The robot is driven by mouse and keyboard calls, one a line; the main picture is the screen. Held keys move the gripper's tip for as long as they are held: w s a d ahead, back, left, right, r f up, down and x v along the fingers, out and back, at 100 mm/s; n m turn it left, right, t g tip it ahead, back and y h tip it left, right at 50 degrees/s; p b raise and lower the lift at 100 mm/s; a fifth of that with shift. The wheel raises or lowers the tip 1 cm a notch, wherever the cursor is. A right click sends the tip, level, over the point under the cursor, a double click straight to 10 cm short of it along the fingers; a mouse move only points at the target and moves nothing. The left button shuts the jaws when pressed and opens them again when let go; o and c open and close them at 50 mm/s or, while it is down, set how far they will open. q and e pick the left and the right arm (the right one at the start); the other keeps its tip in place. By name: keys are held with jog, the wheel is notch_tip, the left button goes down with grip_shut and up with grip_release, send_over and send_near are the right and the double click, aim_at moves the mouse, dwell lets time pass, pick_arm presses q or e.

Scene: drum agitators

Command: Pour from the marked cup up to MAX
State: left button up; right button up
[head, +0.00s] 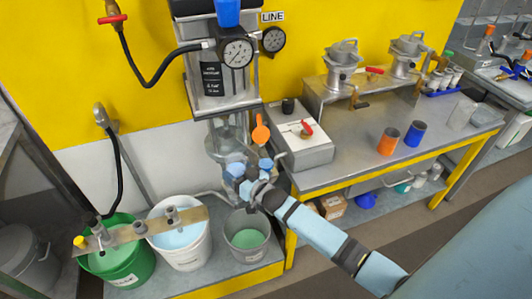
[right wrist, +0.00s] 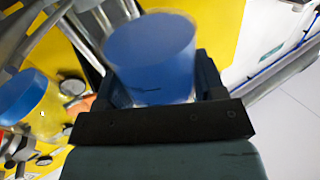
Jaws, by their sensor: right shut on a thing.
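My right gripper (head: 250,172) reaches in from the lower right, in front of the clear glass vessel (head: 222,138) under the machine. In the right wrist view it is shut on a blue cup (right wrist: 150,55), gripped between the fingers. A small dark mark shows low on the cup's wall. In the head view the cup is hard to tell from the blue gripper parts, so its tilt and contents are unclear. I see no readable MAX mark. A grey bucket (head: 246,238) with green content stands below the gripper. My left gripper is not in view.
An orange cup (head: 388,141) and another blue cup (head: 415,133) stand on the metal bench (head: 350,150). A white bucket (head: 190,258) and a green bucket (head: 125,270) stand lower left, under a bar. An orange paddle-shaped part (head: 260,130) hangs near the vessel.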

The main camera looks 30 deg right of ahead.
aim_at(243, 158)
jog(key=shift+d+r+m+t+b, duration=0.15)
jog(key=shift+d+m+b, duration=0.3)
jog(key=shift+m, duration=0.3)
jog(key=shift+d+r+m+t+b, duration=0.15)
jog(key=shift+d+m+b, duration=0.2)
jog(key=shift+m, duration=0.4)
jog(key=r+m, duration=0.1)
jog(key=r, duration=0.1)
jog(key=d+r+m+p, duration=0.1)
jog(key=shift+r, duration=0.4)
jog(key=shift+d+r+m+t, duration=0.3)
jog(key=shift+d+r+m, duration=0.15)
jog(key=shift+r+m, duration=0.45)
jog(key=shift+d, duration=0.1)
jog(key=shift+d+f+m+h+b, duration=0.1)
jog(key=shift+f+m+h+b, duration=0.2)
jog(key=shift+m+b, duration=0.55)
jog(key=shift+r+m+t+h, duration=0.2)
jog(key=shift+r+m, duration=0.2)
jog(key=shift+m, duration=0.5)
jog(key=shift+r+m+t+h, duration=0.1)
jog(key=shift+r+m+t, duration=0.2)
jog(key=shift+m, duration=0.55)
dwell(2.2)
